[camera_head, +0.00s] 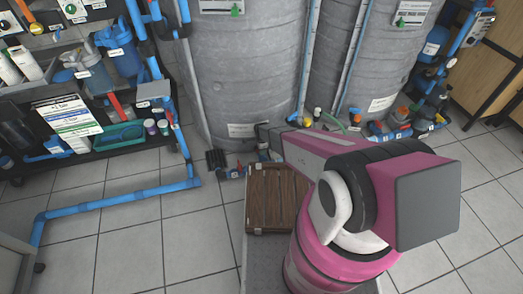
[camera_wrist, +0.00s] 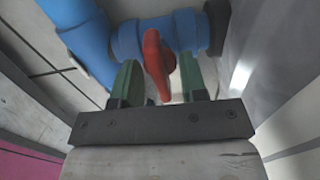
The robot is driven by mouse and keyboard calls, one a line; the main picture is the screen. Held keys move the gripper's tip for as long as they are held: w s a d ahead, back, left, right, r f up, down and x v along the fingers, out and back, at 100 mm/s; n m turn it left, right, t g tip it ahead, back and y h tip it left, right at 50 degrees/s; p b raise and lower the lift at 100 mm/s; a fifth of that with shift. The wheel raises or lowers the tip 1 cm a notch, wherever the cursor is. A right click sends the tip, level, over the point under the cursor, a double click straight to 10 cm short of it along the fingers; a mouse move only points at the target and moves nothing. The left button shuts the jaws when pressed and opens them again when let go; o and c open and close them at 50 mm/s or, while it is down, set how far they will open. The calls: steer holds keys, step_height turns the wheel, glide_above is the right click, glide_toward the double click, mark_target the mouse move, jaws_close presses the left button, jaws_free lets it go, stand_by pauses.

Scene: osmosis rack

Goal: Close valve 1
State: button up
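In the wrist view, a red valve handle (camera_wrist: 157,62) stands in front of a blue pipe fitting (camera_wrist: 165,32). The handle points toward the camera, between the two green fingers of my gripper (camera_wrist: 160,80). My gripper is open, with a visible gap on each side of the handle. In the head view, my pink arm reaches toward the base of the large grey tank (camera_head: 240,75), where blue piping (camera_head: 232,173) shows low near the floor. The fingers and the handle between them are hard to make out there. No valve number is readable.
A rack with blue filters and bottles (camera_head: 90,75) stands at the left. A blue pipe (camera_head: 115,200) runs low over the tiled floor. A second grey tank (camera_head: 385,60) and more blue valves (camera_head: 405,130) are at the right. A brown slatted box (camera_head: 270,195) sits below the arm.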

step_height(320, 180, up, 11)
stand_by(0.6)
steer(key=shift+f, duration=0.1)
steer(key=s+d+r+n, duration=0.5)
steer(key=s+d+r, duration=0.1)
steer(key=r, duration=0.5)
steer(key=s+d+r+n, duration=0.5)
steer(key=s+d+r, duration=0.1)
steer(key=r, duration=0.6)
steer(key=s+d+r+n, duration=0.5)
steer(key=s+d+r, duration=0.1)
steer(key=r, duration=0.6)
steer(key=shift+s+d, duration=0.3)
steer(key=shift+d, duration=0.3)
